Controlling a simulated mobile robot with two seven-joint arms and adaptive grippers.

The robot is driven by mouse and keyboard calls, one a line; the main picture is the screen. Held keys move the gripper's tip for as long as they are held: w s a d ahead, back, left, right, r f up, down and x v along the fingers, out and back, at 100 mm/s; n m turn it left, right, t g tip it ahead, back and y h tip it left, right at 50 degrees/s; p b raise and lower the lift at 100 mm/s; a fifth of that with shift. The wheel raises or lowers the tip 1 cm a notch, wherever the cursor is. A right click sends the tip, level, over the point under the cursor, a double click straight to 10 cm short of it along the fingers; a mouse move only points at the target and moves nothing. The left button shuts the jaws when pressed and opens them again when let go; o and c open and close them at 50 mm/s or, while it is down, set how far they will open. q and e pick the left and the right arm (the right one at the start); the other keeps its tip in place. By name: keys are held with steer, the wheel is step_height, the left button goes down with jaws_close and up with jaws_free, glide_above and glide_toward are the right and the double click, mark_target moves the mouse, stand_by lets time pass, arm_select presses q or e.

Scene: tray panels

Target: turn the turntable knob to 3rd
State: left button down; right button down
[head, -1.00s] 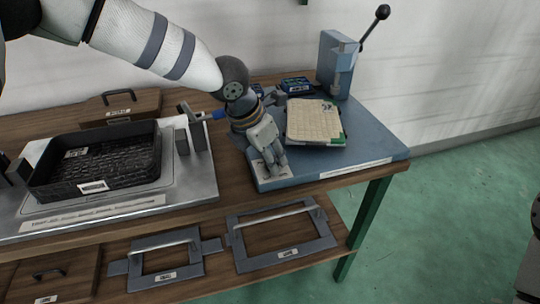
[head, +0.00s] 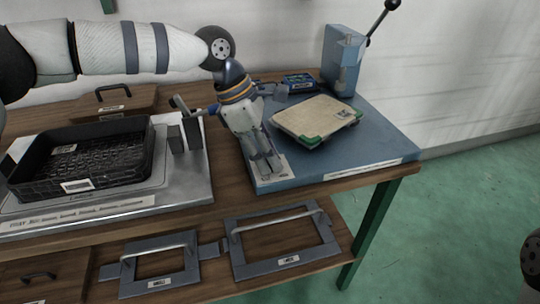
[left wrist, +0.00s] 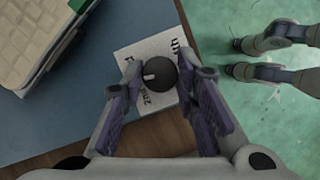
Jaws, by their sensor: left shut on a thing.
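The dark round knob (left wrist: 162,74) sits on a white label plate (left wrist: 133,52) at the corner of the blue turntable base (head: 385,152). Its pale pointer mark faces left in the left wrist view. "2nd" is readable below left of the knob; the other printing is partly hidden. My left gripper (head: 267,174) points down over the plate, and in the left wrist view its fingers (left wrist: 163,88) are shut on the knob from both sides. The cream panel with green corners (head: 312,118) lies on the base behind. My right gripper (left wrist: 234,57) is over the floor, fingers apart, empty.
A black crate (head: 80,185) on a metal fixture (head: 190,190) stands left of my left gripper. A blue post (head: 343,60) with a black-knobbed lever rises at the back. Handled frames (head: 285,255) lie on the lower shelf. Green floor is open at right.

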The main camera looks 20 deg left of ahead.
arm_select(q)
steer(key=shift+w+f+m+g+b, duration=0.1)
steer(key=shift+m+g+b, duration=0.7)
steer(key=shift+m, duration=1.4)
arm_select(e)
steer(key=shift+s+f, duration=0.75)
steer(key=shift+f, duration=0.15)
steer(key=shift+g, duration=0.3)
arm_select(q)
steer(key=c, duration=1.3)
jaws_free()
steer(key=v, duration=1.2)
steer(key=shift+w, duration=0.15)
